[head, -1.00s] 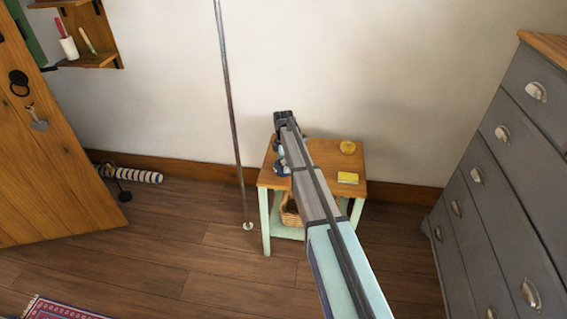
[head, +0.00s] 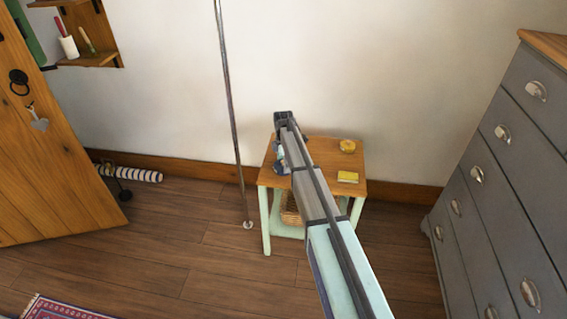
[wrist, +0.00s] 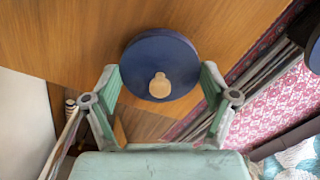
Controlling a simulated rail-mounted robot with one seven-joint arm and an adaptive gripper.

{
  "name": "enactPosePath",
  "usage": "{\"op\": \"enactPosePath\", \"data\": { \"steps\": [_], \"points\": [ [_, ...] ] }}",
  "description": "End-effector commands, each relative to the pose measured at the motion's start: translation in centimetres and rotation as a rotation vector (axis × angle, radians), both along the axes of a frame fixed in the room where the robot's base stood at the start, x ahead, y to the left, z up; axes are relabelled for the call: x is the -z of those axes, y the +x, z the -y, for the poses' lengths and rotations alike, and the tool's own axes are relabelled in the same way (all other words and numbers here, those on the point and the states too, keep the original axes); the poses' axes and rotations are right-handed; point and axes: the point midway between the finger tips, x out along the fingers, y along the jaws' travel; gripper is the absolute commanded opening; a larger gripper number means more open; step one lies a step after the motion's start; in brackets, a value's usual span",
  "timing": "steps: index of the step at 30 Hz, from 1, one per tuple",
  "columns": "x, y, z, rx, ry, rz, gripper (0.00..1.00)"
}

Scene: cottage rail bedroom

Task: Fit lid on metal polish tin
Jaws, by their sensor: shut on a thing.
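A round dark blue lid-like disc with a pale knob (wrist: 158,52) is between the mint-green fingers of my gripper (wrist: 160,76) in the wrist view. In the head view, a blue thing (head: 282,168) shows at the left part of the small table (head: 322,185), beside my arm. My arm hides most of the gripper there.
A thin pole (head: 232,110) stands left of the table. A grey chest of drawers (head: 500,190) is at right.

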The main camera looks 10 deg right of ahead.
Motion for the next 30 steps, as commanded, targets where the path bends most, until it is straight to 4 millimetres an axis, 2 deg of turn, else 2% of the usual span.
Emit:
{"op": "enactPosePath", "data": {
  "steps": [26, 27, 28, 30],
  "points": [
    [0.27, 0.01, 0.00, 0.000, 0.000, 0.000, 0.61],
    [0.27, 0.01, 0.00, 0.000, 0.000, 0.000, 0.92],
    [0.27, 0.01, 0.00, 0.000, 0.000, 0.000, 1.00],
    [0.27, 0.01, 0.00, 0.000, 0.000, 0.000, 1.00]
  ]
}}
